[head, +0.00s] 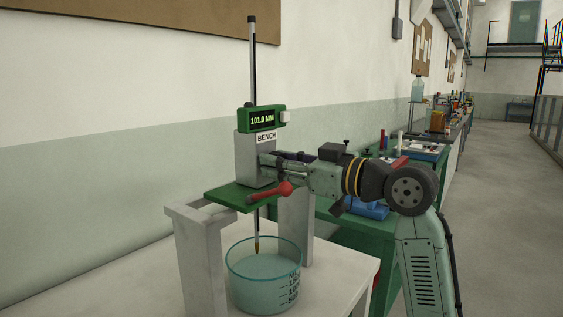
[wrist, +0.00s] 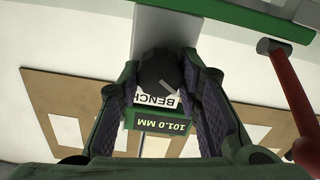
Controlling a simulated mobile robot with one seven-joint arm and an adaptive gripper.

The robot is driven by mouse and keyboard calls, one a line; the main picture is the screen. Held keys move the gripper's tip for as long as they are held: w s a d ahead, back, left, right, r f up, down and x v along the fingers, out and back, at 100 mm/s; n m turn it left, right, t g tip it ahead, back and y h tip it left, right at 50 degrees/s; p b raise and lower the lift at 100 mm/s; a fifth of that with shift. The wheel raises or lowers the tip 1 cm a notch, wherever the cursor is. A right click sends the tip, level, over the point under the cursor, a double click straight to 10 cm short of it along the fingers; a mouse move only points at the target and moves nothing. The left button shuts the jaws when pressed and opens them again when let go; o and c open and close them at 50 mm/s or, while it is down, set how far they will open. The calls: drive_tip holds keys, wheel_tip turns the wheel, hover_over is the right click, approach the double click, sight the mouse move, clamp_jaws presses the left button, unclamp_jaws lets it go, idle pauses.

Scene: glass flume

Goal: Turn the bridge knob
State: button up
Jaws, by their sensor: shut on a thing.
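The bridge knob (wrist: 157,68) is a dark round knob with a light pointer line, on the front of a grey block (head: 247,158) labelled BENCH. My gripper (head: 267,162) reaches it from the right in the head view, where the knob itself is hidden. In the wrist view my gripper (wrist: 163,88) has a finger on either side of the knob and is shut on it. A green readout (head: 262,119) above the block shows 101.0 MM. It also appears upside down in the wrist view (wrist: 157,122). An upright rod (head: 253,62) passes through the block.
A green bridge plate (head: 226,196) stands on pale legs. Below it, a glass beaker (head: 264,284) holds pale liquid, with the rod's pointed tip above or at it. A red-handled lever (head: 268,192) sits just below my gripper. A green bench with tools stands behind my arm.

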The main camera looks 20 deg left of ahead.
drive_tip(key=c, duration=0.4)
drive_tip(key=shift+r+m+p, duration=0.15)
drive_tip(key=shift+m+p, duration=0.4)
drive_tip(key=shift+m, duration=0.55)
drive_tip(key=m, duration=0.2)
drive_tip(key=shift+w+m+p, duration=0.1)
drive_tip(key=shift+m+p, duration=0.2)
drive_tip(key=shift+p, duration=0.05)
drive_tip(key=o, duration=1.1)
drive_tip(key=v, duration=1.2)
